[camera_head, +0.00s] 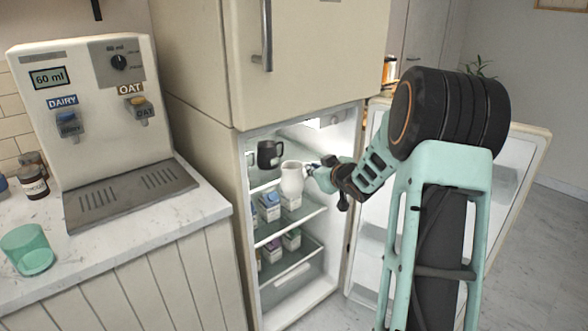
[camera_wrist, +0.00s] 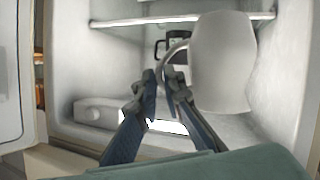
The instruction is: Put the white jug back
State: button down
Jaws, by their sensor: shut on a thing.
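The white jug (camera_head: 292,178) is at the opening of the lit fridge, close to the upper shelf, in the head view. In the wrist view the white jug (camera_wrist: 222,62) fills the upper right, with its handle toward my fingers. My gripper (camera_head: 312,171) is shut on the jug's handle, to the right of the jug; its fingers (camera_wrist: 163,88) also show in the wrist view. A black jug (camera_head: 269,154) stands on the fridge's upper shelf, left of and behind the white jug. Whether the white jug's base touches the shelf is unclear.
The fridge door (camera_head: 515,190) stands open on the right, behind my arm. Several cartons (camera_head: 270,205) stand on lower glass shelves (camera_head: 291,222). A dispenser (camera_head: 100,110) and a green cup (camera_head: 28,249) are on the counter at left.

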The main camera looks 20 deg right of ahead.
jog(key=f+m+h+b, duration=0.1)
jog(key=b, duration=0.4)
jog(key=w+d+f+m+h+b, duration=0.1)
jog(key=f+h+b, duration=0.1)
jog(key=b, duration=0.3)
jog(key=w+f+m+h+b, duration=0.1)
jog(key=f+m+b, duration=0.1)
jog(key=b, duration=0.3)
jog(key=shift+d+f+g+h, duration=0.1)
jog(key=shift+d+g+h, duration=0.1)
jog(key=shift+g+h, duration=0.1)
